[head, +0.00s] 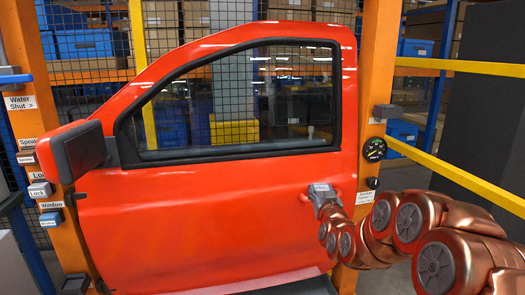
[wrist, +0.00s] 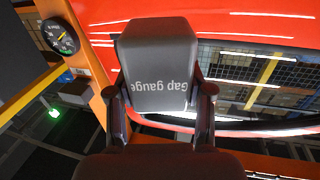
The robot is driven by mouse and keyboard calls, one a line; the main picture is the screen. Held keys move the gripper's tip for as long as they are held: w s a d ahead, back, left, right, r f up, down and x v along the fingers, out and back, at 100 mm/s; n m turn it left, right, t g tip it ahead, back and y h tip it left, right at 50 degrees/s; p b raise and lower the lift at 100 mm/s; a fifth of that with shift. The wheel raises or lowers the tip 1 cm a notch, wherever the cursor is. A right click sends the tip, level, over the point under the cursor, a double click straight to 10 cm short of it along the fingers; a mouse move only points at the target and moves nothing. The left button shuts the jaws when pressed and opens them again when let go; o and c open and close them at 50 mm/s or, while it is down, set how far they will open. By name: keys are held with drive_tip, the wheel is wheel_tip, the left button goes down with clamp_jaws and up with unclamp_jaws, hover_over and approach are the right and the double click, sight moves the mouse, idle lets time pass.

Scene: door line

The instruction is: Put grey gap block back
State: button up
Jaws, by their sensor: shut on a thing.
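The grey gap block (wrist: 158,62), marked "Gap gauge", fills the middle of the wrist view with its lettering upside down. My gripper (wrist: 159,92) is shut on it, with one dark finger on each side. In the head view, the grey block (head: 322,190) shows at the end of my copper arm, in front of the red door's lower right part (head: 230,215). My gripper there is small and partly hidden, and I cannot tell whether the block touches the door.
An orange post (head: 378,75) stands right of the door, with a dial gauge (head: 375,149), a small grey bracket (head: 386,111) and a label (head: 365,197). The left post carries several labelled holders (head: 40,189). Yellow rails (head: 460,67) run at the right.

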sight(321, 186)
wheel_tip(321, 186, up, 9)
drive_tip(key=p, duration=0.7)
drive_tip(key=shift+f, duration=0.2)
idle(0.6)
